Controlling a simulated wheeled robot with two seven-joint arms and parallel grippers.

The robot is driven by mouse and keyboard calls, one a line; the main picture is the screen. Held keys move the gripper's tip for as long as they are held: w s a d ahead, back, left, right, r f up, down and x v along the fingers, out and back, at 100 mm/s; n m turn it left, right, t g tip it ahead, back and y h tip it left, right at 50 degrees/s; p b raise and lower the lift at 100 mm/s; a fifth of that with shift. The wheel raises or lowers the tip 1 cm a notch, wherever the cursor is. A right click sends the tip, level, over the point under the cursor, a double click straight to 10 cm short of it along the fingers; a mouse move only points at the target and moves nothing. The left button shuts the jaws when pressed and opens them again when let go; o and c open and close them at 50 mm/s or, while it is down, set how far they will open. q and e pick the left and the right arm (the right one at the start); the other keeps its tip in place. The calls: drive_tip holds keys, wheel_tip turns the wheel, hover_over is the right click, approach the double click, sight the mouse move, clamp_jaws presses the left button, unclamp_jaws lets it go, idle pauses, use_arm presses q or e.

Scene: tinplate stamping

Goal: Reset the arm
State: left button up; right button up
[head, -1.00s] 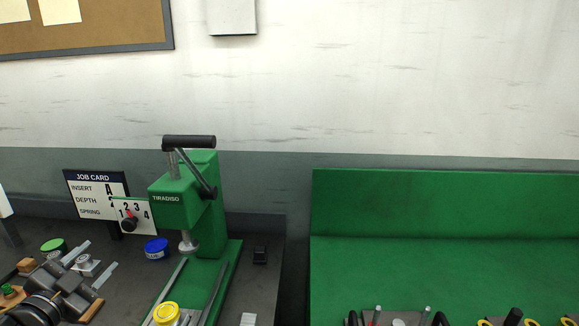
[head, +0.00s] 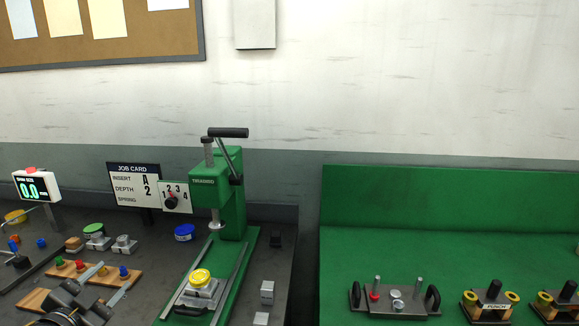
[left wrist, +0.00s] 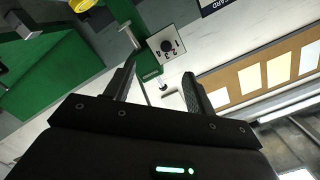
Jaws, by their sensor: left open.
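My left gripper (head: 105,283) is open and empty at the lower left of the head view, over the bench beside a wooden block with coloured pegs. In the left wrist view its two fingers (left wrist: 160,85) stand apart with nothing between them. The green press (head: 230,200) stands to its right, with its black-gripped lever (head: 228,133) raised at the top. A yellow-topped piece on a metal block (head: 200,285) sits on the press's rail base. A numbered dial (head: 173,198) is on the press's left side. My right gripper does not show.
A job card (head: 134,184) and a digital gauge (head: 36,186) stand at the back left. A blue round tin (head: 185,232) lies by the press. Small metal blocks (head: 267,291) lie right of it. The green bench (head: 440,262) holds a tooling plate (head: 395,303) and has clear room behind it.

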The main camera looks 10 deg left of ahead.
use_arm(q)
drive_tip(key=s+d+f+n+g+y, duration=0.1)
drive_tip(key=s+d+f+n+g, duration=0.25)
drive_tip(key=f, duration=0.65)
drive_tip(key=s+d+f+n+g, duration=0.1)
drive_tip(key=s+d+f+g, duration=0.25)
drive_tip(key=s+f, duration=0.45)
drive_tip(key=s+d+f+n+g+h, duration=0.1)
drive_tip(key=s+d+f+g+h, duration=0.2)
drive_tip(key=s+d+f+g, duration=0.7)
drive_tip(key=s+d+f+t, duration=0.1)
drive_tip(key=d+f, duration=0.1)
drive_tip(key=f, duration=1.1)
drive_tip(key=s+d+f+t, duration=0.1)
drive_tip(key=d+f, duration=0.1)
drive_tip(key=f, duration=1.1)
drive_tip(key=s+a+f+g, duration=0.1)
drive_tip(key=s+a+f, duration=0.2)
drive_tip(key=s+f, duration=1.3)
drive_tip(key=shift+s+a+f+y, duration=0.25)
drive_tip(key=shift+s+y, duration=0.15)
drive_tip(key=shift+s, duration=0.1)
